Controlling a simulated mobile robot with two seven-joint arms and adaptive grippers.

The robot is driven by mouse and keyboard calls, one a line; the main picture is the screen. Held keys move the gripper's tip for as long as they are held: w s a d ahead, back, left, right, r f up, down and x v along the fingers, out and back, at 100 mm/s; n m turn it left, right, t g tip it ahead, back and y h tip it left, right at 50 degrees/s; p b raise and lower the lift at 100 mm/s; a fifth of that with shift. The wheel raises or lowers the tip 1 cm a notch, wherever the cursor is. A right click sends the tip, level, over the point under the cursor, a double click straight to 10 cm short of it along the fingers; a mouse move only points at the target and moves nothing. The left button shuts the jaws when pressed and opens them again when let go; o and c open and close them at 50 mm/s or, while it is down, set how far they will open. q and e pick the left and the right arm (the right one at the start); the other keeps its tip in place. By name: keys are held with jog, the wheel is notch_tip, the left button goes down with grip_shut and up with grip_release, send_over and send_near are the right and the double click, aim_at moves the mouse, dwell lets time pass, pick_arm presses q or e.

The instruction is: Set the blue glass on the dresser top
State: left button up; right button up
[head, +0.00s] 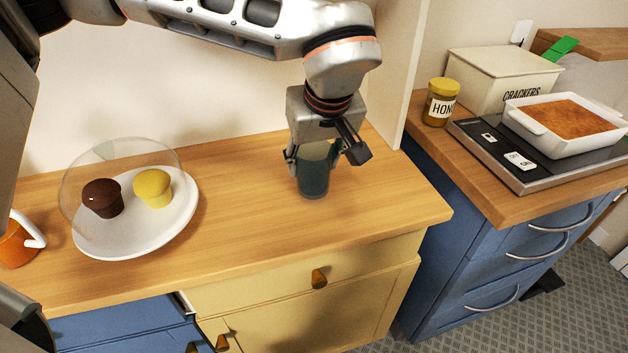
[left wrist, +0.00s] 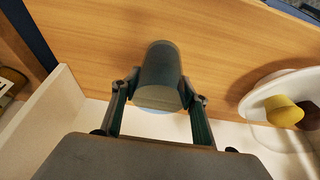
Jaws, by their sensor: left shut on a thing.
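The blue glass (head: 313,177) is dark and see-through, and stands upright at the right part of the wooden dresser top (head: 245,225). My left gripper (head: 322,155) comes down from above and is shut on the glass, one finger on each side. In the left wrist view the glass (left wrist: 160,75) sits between the two fingers (left wrist: 158,98), with the wood behind it. The glass's base looks at or very near the wood; I cannot tell if it touches. My right gripper is not in view.
A white plate (head: 150,235) with two muffins under a clear dome stands at the left, beside an orange mug (head: 18,243). A wall edge (head: 398,80) rises behind right. A separate counter (head: 480,195) holds a honey jar (head: 441,103), crackers box (head: 500,82) and baking dish (head: 570,145).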

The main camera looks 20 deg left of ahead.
aim_at(313, 181)
pick_arm(q)
notch_tip(313, 181, down, 4)
jog(key=shift+s+f+b, duration=0.1)
jog(key=shift+f+b, duration=0.1)
jog(key=shift+b, duration=0.2)
jog(key=shift+f, duration=0.3)
jog(key=shift+r, duration=0.15)
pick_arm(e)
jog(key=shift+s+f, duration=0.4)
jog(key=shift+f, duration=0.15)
pick_arm(q)
jog(key=o, duration=1.3)
